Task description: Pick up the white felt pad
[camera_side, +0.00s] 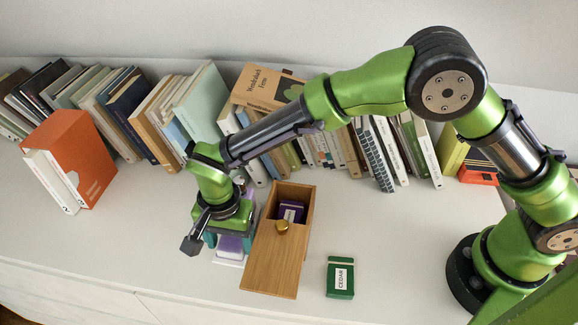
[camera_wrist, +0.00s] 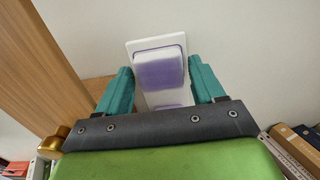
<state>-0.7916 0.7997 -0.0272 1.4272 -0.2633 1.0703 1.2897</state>
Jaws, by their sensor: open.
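A pale pad with a purple-tinted block face (camera_wrist: 158,72) and a white surround (camera_wrist: 133,47) lies on the white surface; it also shows under my gripper in the side view (camera_side: 230,246). I cannot tell whether the block and the white surround are one piece. My gripper (camera_side: 229,238) points down over it. In the wrist view my gripper (camera_wrist: 160,78) is open, with one teal finger on each side of the block. I cannot tell whether either finger touches it. The hand hides part of the pad in the side view.
A wooden drawer box (camera_side: 299,197) with a gold knob (camera_side: 282,226) stands close to the right of my gripper, holding a purple box (camera_side: 291,211). A green CEDAR box (camera_side: 340,278) lies farther right. An orange slipcase (camera_side: 75,150) and books line the back.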

